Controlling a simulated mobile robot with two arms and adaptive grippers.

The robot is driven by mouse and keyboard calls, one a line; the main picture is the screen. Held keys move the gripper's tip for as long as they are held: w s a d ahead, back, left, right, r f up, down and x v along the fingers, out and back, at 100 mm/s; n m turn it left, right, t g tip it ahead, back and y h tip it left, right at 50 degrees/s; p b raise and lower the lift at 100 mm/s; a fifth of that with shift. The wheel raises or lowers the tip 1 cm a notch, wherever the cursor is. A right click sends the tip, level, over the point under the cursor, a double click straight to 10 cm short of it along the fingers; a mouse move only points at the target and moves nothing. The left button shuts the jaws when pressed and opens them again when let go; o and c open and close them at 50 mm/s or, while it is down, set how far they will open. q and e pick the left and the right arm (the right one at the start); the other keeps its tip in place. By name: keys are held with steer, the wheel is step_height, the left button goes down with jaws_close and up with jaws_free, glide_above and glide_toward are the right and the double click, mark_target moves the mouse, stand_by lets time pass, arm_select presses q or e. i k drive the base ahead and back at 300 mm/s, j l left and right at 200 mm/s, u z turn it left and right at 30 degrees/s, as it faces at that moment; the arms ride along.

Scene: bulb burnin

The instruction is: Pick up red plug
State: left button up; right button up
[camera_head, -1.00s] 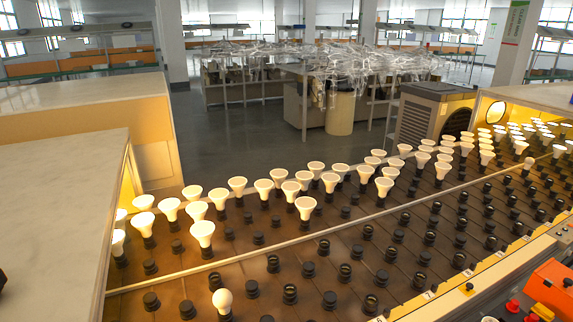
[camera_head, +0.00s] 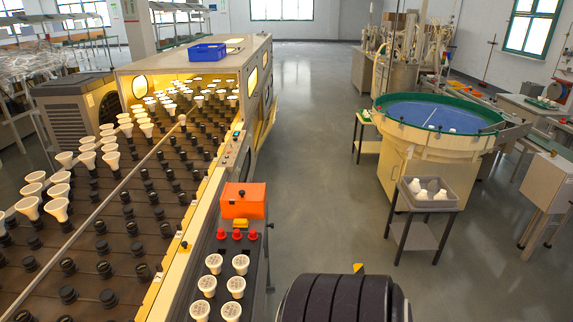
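Three small red plugs stand in a row on the dark top of the side console: a left one (camera_head: 221,234), a middle one (camera_head: 237,235) and a right one (camera_head: 252,234). They sit just in front of an orange box (camera_head: 243,203) and a small yellow block (camera_head: 240,224). Neither of my grippers is in view, and nothing is touching the plugs.
The bulb conveyor (camera_head: 120,235) lies left. A dark ribbed cylinder (camera_head: 335,300) fills the bottom middle. A grey bin (camera_head: 428,197) and a blue-topped round feeder (camera_head: 440,115) stand right. Open floor (camera_head: 310,170) lies between.

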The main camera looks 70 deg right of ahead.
mark_target(221, 235)
steer(key=z, duration=1.75)
steer(key=u, duration=2)
steer(key=z, duration=2.05)
steer(key=u, duration=0.2)
